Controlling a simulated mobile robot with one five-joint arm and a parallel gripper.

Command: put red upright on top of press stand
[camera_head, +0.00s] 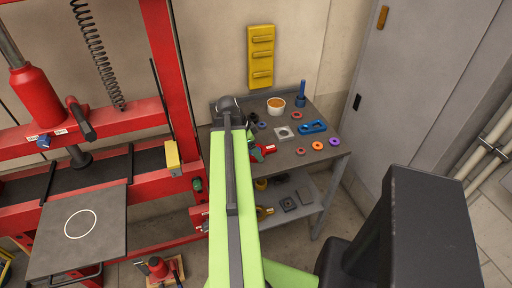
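A small red object (260,153) with a pale patch lies on the work table (325,160), partly hidden behind my green arm. Another small red piece, like a jack (158,268), stands low by the floor at the bottom left. I cannot tell which one the task calls red. The red press frame (165,80) fills the left side. A dark flat plate with a pale circle (80,223), possibly the press stand, sits in front of it, and its top is bare. My arm rises through the middle to a dark joint; I cannot make out my gripper's fingers.
A grey cabinet (415,85) stands right. A spring (98,55) hangs left.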

